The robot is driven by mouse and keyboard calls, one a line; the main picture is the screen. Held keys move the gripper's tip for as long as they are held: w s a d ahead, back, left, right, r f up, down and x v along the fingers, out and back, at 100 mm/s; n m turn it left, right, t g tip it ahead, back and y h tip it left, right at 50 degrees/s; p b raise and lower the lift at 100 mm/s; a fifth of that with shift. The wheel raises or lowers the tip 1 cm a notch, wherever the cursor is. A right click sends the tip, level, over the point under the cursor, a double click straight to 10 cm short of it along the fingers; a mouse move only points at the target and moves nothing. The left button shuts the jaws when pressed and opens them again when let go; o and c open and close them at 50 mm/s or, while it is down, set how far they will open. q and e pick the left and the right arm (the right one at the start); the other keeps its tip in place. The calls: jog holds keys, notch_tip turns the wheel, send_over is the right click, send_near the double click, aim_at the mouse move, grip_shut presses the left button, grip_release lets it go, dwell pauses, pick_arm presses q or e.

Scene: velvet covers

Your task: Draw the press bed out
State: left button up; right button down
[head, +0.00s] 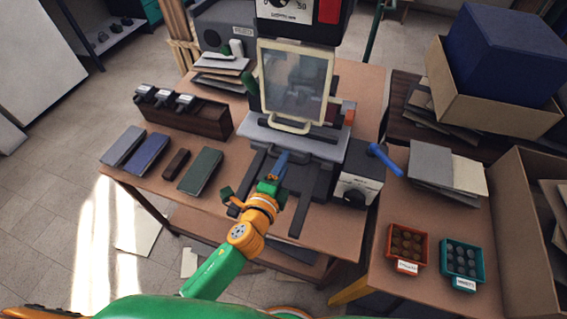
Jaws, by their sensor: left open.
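The press stands at the back middle of the bench, with a cream-framed clear guard (296,80) upright in front of it. The press bed (310,146) is a grey plate low under the guard, over dark rails (305,205) that run toward me. A blue bar-shaped part (281,164) shows at the front of the bed. My left gripper (254,188) is open, over the rails just in front of the bed and close to the blue part. I cannot tell whether they touch. The arm hides part of the left rail. My right gripper is out of view.
A control box (358,180) with a blue lever (385,159) stands right of the rails. Book covers (201,171) and a wooden rack of tools (184,115) lie left. Orange (391,255) and teal (443,268) trays sit at right. Front floor is mostly clear.

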pick_arm(q)
jog(key=shift+w+d+f, duration=0.1)
jog(key=shift+w, duration=0.2)
jog(key=shift+s, duration=0.1)
grip_shut()
dwell(1.1)
